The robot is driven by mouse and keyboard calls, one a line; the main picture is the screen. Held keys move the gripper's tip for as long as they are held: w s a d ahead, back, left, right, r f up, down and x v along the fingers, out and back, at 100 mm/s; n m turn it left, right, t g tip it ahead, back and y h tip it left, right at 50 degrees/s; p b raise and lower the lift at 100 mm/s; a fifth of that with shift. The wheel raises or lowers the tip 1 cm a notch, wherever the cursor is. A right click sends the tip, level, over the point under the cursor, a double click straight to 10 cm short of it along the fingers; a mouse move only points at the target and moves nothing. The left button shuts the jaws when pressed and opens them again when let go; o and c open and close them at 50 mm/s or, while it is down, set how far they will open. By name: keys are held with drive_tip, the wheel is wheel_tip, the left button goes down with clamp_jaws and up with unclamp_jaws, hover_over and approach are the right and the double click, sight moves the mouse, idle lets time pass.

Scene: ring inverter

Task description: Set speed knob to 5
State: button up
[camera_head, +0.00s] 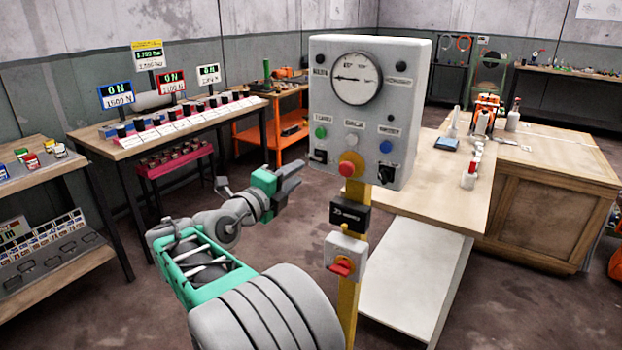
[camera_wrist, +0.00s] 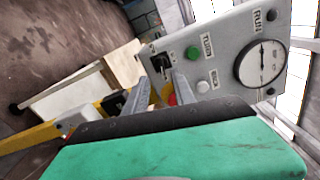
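A grey control panel (camera_head: 368,110) stands on a yellow post, with a round gauge (camera_head: 356,79) at its top. A black knob (camera_head: 319,156) sits at its lower left, below a green button (camera_head: 320,132). Another black knob (camera_head: 386,174) sits at its lower right. I cannot read which one is the speed knob or its setting. My gripper (camera_head: 291,178) is open and empty, left of the panel near the lower-left knob. Contact is not visible.
A red button (camera_head: 348,168) on a yellow base juts from the panel's lower middle. A black box (camera_head: 350,215) and a grey box with a red switch (camera_head: 345,256) are on the post below. A wooden workbench (camera_head: 440,195) stands behind to the right. Floor left of the post is open.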

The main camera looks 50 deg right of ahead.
sight(314, 161)
drive_tip(key=d, duration=0.2)
drive_tip(key=d+p, duration=0.1)
drive_tip(key=d, duration=0.4)
drive_tip(key=shift+w+d+r, duration=0.1)
drive_tip(key=shift+w+d, duration=0.2)
drive_tip(key=shift+c, duration=0.3)
clamp_jaws()
